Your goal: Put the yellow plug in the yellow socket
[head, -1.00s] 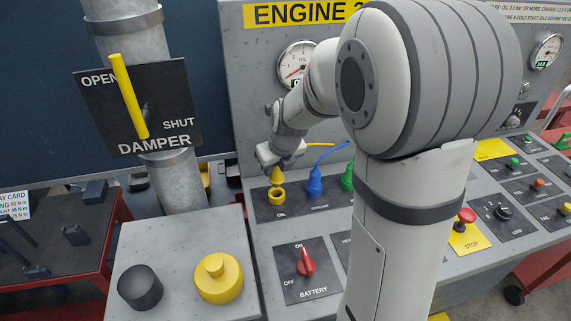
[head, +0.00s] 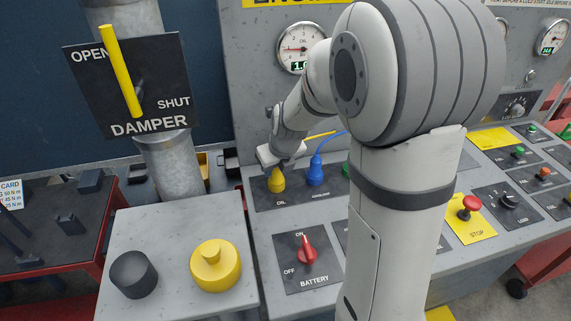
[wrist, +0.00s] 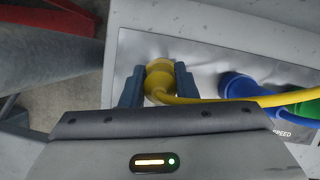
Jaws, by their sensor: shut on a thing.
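The yellow plug (head: 277,178) stands upright at the yellow socket's place above the OIL label in the head view. The socket itself is hidden under the plug, and I cannot tell how deep the plug sits. My gripper (head: 277,164) is just above, shut on the plug. In the wrist view the two blue fingers (wrist: 159,88) press on both sides of the yellow plug (wrist: 159,76). Its yellow cable runs off to the right.
A blue plug (head: 315,172) stands in its place just right, with a green plug (wrist: 308,107) beyond it. The red battery switch (head: 306,250) is in front. A damper pipe (head: 172,165) with a yellow lever (head: 121,72) stands at the left.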

